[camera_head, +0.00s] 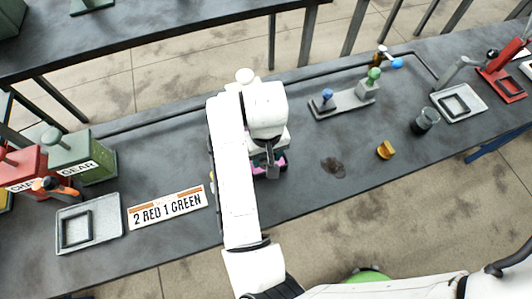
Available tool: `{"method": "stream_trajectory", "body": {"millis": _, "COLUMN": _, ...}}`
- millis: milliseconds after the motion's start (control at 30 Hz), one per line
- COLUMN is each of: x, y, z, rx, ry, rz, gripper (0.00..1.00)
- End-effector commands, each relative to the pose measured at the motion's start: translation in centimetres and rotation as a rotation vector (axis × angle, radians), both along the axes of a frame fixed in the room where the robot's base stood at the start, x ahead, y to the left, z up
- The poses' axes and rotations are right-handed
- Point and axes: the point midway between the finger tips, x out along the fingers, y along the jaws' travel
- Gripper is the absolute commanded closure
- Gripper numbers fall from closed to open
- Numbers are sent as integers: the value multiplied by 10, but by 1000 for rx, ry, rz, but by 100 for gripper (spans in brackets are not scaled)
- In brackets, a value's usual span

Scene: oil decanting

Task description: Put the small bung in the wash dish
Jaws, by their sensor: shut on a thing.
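My gripper (269,168) points down over the middle of the bench, largely hidden by my white arm. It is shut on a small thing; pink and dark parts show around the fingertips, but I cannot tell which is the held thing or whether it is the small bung. Two shallow grey square dishes with dark square frames inside are in view: one at the left (109,214) and one at the right (478,104). I cannot tell which is the wash dish. My gripper is between them, apart from both.
A stand with blue and green knobs (345,102) is right of my gripper. A yellow piece (385,150), a dark cup (425,121) and a dark stain (333,167) lie right. A "2 RED 1 GREEN" sign (168,207) and red and green cans (82,157) are left. A red stand (504,84) is far right.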

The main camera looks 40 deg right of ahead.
Motion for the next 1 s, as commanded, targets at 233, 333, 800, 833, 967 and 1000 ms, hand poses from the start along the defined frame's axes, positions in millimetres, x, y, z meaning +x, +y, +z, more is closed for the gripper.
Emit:
{"method": "stream_trajectory", "body": {"millis": 233, "x": 0, "y": 0, "z": -3, "rx": 0, "ry": 0, "rz": 0, "gripper": 48}}
{"method": "stream_trajectory", "body": {"millis": 333, "x": 0, "y": 0, "z": -3, "rx": 0, "ry": 0, "rz": 0, "gripper": 41}}
{"method": "stream_trajectory", "body": {"millis": 800, "x": 1, "y": -1, "z": 23, "rx": 0, "ry": -4, "rz": -3, "gripper": 41}}
{"method": "stream_trajectory", "body": {"millis": 833, "x": 1, "y": -1, "z": 29, "rx": -1, "ry": -3, "rz": -3, "gripper": 41}}
{"method": "stream_trajectory", "body": {"millis": 967, "x": 1, "y": 0, "z": 58, "rx": 1, "ry": -3, "rz": -4, "gripper": 41}}
{"method": "stream_trajectory", "body": {"millis": 1000, "x": 1, "y": 0, "z": 67, "rx": 3, "ry": -5, "rz": -3, "gripper": 41}}
